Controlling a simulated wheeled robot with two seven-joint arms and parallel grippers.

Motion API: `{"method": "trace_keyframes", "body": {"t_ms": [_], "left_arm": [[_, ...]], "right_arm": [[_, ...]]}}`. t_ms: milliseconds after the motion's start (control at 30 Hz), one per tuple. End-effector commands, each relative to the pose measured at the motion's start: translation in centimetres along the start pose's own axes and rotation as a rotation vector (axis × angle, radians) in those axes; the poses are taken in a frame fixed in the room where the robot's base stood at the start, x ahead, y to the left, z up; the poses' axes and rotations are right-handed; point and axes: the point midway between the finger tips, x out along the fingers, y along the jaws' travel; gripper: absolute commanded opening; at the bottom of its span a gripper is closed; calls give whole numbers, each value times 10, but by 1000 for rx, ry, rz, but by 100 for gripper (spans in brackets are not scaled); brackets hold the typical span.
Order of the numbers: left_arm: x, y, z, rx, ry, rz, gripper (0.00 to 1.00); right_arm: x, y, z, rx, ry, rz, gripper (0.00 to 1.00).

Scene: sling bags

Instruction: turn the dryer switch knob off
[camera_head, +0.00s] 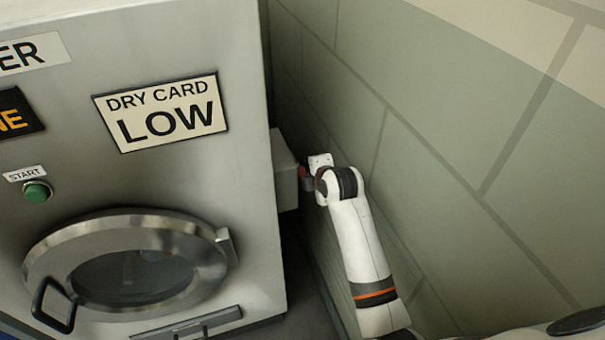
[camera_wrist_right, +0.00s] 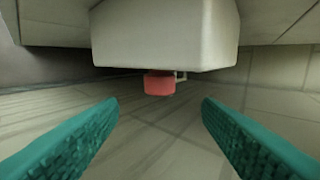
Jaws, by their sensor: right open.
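The dryer (camera_head: 240,60) fills the left of the head view. A grey switch box (camera_head: 285,170) sticks out of its right side, and it shows at the top of the right wrist view (camera_wrist_right: 165,35). A red knob (camera_wrist_right: 159,83) sits at the box's lower edge in the wrist view, and a bit of red shows beside the box in the head view. My right gripper (camera_wrist_right: 160,110) is open, with its teal fingers spread to either side below the knob and apart from it. In the head view my right wrist hides most of the knob. My left gripper is not in view.
The dryer front has a "DRY CARD LOW" sign (camera_head: 163,112), a green start button (camera_head: 37,191) and a round door (camera_head: 125,262) with a handle. A tiled wall (camera_head: 450,150) stands close on the right, leaving a narrow gap around my right arm.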

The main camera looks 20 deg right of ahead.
Motion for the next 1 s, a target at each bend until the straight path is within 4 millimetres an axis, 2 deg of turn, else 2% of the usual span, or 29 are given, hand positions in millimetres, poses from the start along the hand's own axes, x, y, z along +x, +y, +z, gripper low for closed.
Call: {"method": "trace_keyframes", "body": {"t_ms": [33, 200, 400, 600, 900, 1000], "left_arm": [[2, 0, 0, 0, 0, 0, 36], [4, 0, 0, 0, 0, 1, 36], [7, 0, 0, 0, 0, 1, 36], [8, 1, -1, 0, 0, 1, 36], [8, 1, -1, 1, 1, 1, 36], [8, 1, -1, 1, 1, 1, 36]], "right_arm": [[11, 0, 1, 2, -1, 2, 59], [43, 1, 1, 2, -1, 2, 59], [69, 1, 0, 1, 0, 2, 59], [81, 1, 0, 1, 0, 0, 59], [82, 0, 0, 1, 0, -1, 59], [82, 1, 0, 1, 0, 0, 44]]}}
